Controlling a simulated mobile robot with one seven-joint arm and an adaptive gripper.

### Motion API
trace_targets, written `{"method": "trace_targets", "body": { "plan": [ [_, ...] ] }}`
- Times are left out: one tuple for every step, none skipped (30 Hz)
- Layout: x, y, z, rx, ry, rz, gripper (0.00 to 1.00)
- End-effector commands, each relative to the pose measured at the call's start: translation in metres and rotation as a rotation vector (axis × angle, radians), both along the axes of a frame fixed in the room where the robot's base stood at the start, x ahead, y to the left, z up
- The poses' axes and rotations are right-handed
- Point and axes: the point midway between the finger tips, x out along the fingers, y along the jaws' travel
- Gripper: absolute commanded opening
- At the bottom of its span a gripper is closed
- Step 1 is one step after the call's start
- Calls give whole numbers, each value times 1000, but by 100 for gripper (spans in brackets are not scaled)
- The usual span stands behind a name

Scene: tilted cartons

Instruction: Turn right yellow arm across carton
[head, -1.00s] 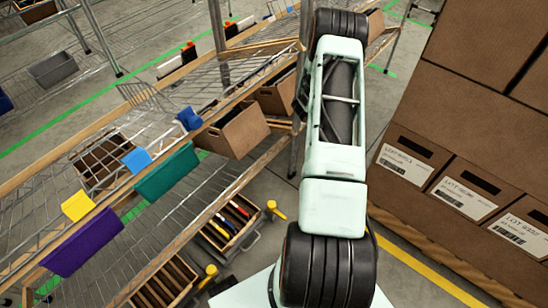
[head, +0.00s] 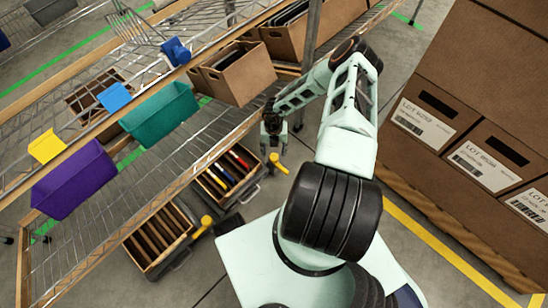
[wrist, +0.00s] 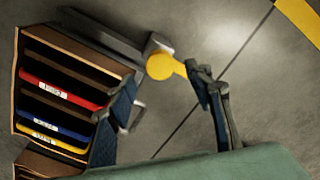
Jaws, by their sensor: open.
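The right yellow arm (head: 277,163) shows in the head view beside the right end of the right carton (head: 226,172). It points away from the carton and slopes down to the right. In the wrist view the arm's yellow round end (wrist: 160,66) joins a grey metal fitting, and its bar reaches the right fingertip. My gripper (head: 273,125) is open and empty just above the arm. In the wrist view its two fingers (wrist: 163,84) are spread to either side of the arm; contact cannot be told. The carton (wrist: 30,98) holds red, blue and yellow labelled folders.
A left carton (head: 150,245) with another yellow arm (head: 206,221) stands nearby. The wire shelf (head: 60,255) overhangs at the left, with purple (head: 75,180) and teal (head: 160,113) bins. Stacked brown boxes (head: 490,60) stand at the right. Grey floor beside the right arm is clear.

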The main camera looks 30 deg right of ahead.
Motion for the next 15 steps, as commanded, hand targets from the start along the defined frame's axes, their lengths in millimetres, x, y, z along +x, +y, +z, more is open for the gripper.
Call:
{"method": "trace_targets", "body": {
  "plan": [
    [0,0,-15,1,0,-2,47],
    [0,0,-20,0,1,-2,47],
    [-1,0,-26,1,0,-2,47],
    [0,0,-30,0,0,-1,47],
    [0,0,-34,0,-1,0,47],
    [0,0,-39,1,0,1,47],
    [0,0,-42,0,-1,1,47],
    [1,0,-44,0,-1,0,47],
    [1,0,-46,-1,-2,0,47],
    [1,0,-48,-1,-2,0,47],
    [1,0,-49,-1,-2,1,47],
    [1,0,-50,0,-1,1,47],
    [1,0,-50,-1,-2,1,47],
    [1,0,-50,0,-1,1,47],
    [1,0,-50,-1,-2,1,47]
  ]
}}
